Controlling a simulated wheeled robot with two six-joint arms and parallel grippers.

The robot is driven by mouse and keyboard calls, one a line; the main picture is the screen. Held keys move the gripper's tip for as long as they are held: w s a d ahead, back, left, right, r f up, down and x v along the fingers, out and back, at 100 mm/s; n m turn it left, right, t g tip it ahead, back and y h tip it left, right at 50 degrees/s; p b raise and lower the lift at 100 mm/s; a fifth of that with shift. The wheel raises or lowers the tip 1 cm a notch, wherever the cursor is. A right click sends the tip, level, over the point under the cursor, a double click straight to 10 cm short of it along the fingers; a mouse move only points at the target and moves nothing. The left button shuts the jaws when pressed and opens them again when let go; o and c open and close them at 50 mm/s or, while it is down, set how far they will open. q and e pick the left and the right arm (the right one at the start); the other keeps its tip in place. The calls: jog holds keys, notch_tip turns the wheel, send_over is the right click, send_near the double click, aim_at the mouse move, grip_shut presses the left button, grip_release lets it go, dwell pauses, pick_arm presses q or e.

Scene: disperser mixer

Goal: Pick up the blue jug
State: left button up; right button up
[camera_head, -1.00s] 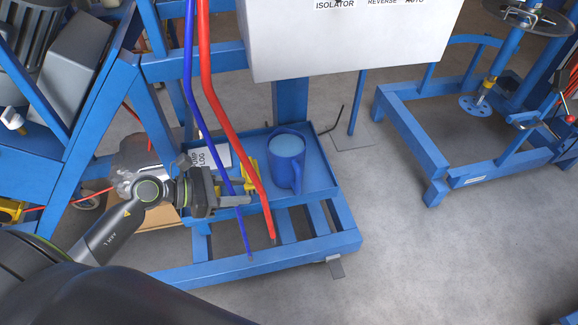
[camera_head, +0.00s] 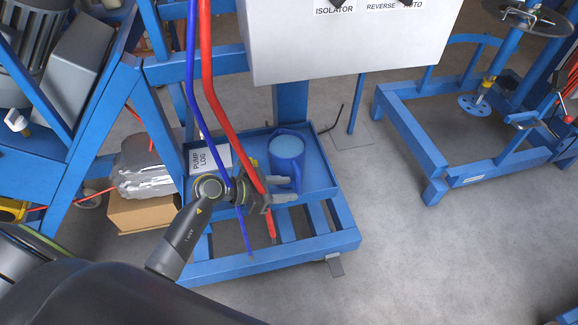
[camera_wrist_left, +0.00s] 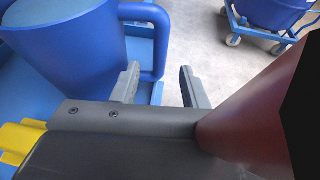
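The blue jug (camera_head: 287,149) stands upright on the blue tray (camera_head: 322,178) of the cart, its handle toward the camera's lower right. In the left wrist view the jug (camera_wrist_left: 65,45) fills the upper left, and its handle (camera_wrist_left: 160,45) comes down near the fingers. My left gripper (camera_head: 287,190) is open at the tray's front edge, close to the handle. In the left wrist view the gripper (camera_wrist_left: 160,88) has its fingers apart, with the lower part of the handle beside the left finger. I cannot tell whether they touch. My right gripper is not in view.
A red hose (camera_head: 209,85) and a blue hose (camera_head: 192,80) hang in front of the tray, across my left wrist. A pump log (camera_head: 207,158) lies on the tray. A white control box (camera_head: 345,40) overhangs behind.

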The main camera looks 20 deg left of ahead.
aim_at(298, 187)
pick_arm(q)
jog(key=x, duration=0.4)
jog(key=shift+w+d, duration=0.2)
jog(key=shift+c, duration=0.2)
grip_shut()
jog(key=shift+r, duration=0.15)
